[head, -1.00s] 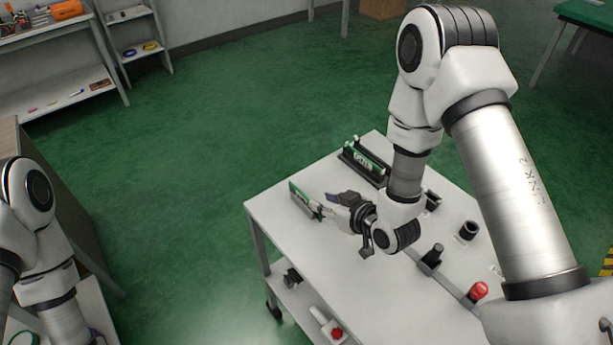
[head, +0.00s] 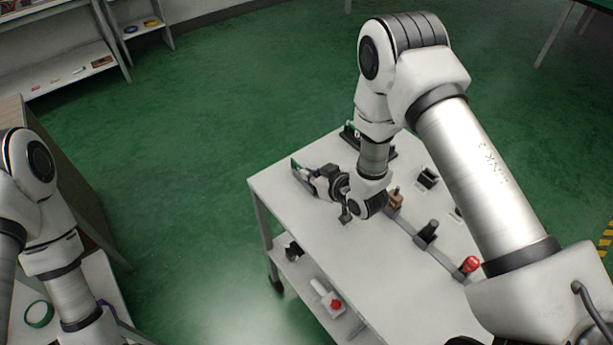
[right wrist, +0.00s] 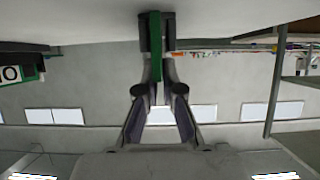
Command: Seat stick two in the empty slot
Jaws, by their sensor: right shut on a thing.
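My right gripper (head: 316,180) is shut on a flat green stick with a dark end (head: 298,168), held near the far left edge of the table. In the right wrist view the green stick (right wrist: 155,52) stands upright between the fingertips (right wrist: 157,88). The black slot fixture (head: 350,132) is at the table's back, mostly hidden behind my right forearm; its slots cannot be made out. Part of a dark and green thing with a white label (right wrist: 14,73) shows at the left of the right wrist view. My left gripper is outside the head view.
On the white table (head: 275,185) stand a brown block (head: 395,198), a black lever (head: 428,231), a red knob (head: 470,264) and a black open holder (head: 428,177). The lower shelf holds a red-button box (head: 333,302). The table's left front is clear.

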